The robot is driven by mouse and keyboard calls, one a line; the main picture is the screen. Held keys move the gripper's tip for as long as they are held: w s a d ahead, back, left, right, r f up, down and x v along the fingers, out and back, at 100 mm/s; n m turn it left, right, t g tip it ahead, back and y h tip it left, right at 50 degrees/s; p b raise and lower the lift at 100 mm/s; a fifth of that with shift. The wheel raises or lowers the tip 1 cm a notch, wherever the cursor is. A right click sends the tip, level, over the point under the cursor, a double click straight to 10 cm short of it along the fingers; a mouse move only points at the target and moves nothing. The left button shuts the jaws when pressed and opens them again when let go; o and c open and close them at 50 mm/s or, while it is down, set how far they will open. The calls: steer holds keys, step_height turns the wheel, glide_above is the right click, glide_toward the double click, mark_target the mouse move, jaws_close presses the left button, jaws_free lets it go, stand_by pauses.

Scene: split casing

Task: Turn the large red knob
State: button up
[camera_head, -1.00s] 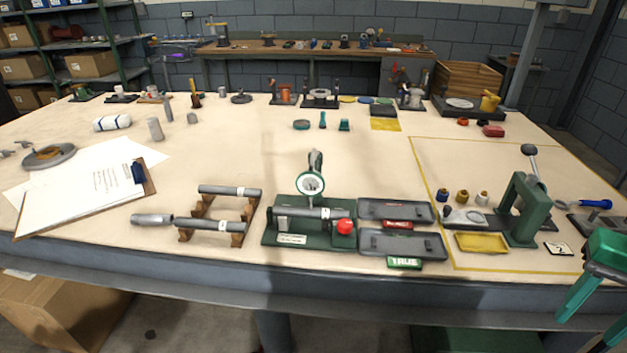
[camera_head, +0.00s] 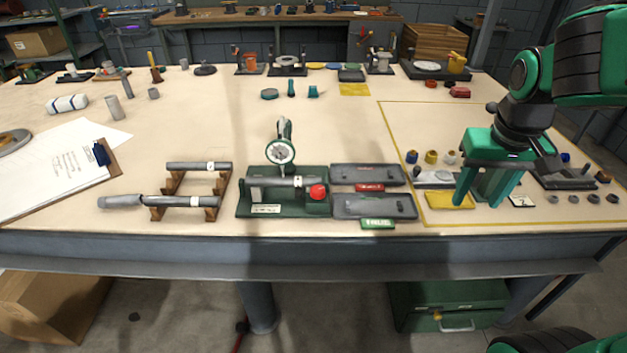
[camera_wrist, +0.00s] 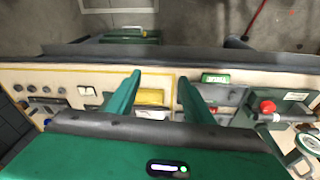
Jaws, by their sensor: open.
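The large red knob (camera_head: 318,191) is on the right end of a green fixture (camera_head: 284,212) with a dial gauge (camera_head: 281,152) and a grey cylinder lying across it. In the wrist view, the red knob (camera_wrist: 267,107) shows at the right. My gripper (camera_head: 478,203) is open and points down above the right part of the bench, well to the right of the knob. In the wrist view, my gripper's two green fingers (camera_wrist: 160,78) are spread with nothing between them.
Two grey trays (camera_head: 374,206) lie between the fixture and my gripper, with red and green labels. A rack with grey rods (camera_head: 190,201) stands left of the fixture. A clipboard (camera_head: 60,170) lies further left.

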steer(key=w+a+n+t, duration=0.1)
steer(key=w+a+n, duration=0.1)
steer(key=w+a, duration=0.35)
steer(key=w+a+n, duration=0.2)
steer(key=w+a, duration=0.1)
steer(key=a, duration=0.5)
steer(key=n+t+y, duration=0.1)
steer(key=n+y, duration=0.2)
glide_toward(318, 188)
steer(key=x, duration=0.8)
steer(key=shift+s+a+f, duration=0.1)
steer(key=shift+f, duration=0.05)
steer(key=c, duration=1.1)
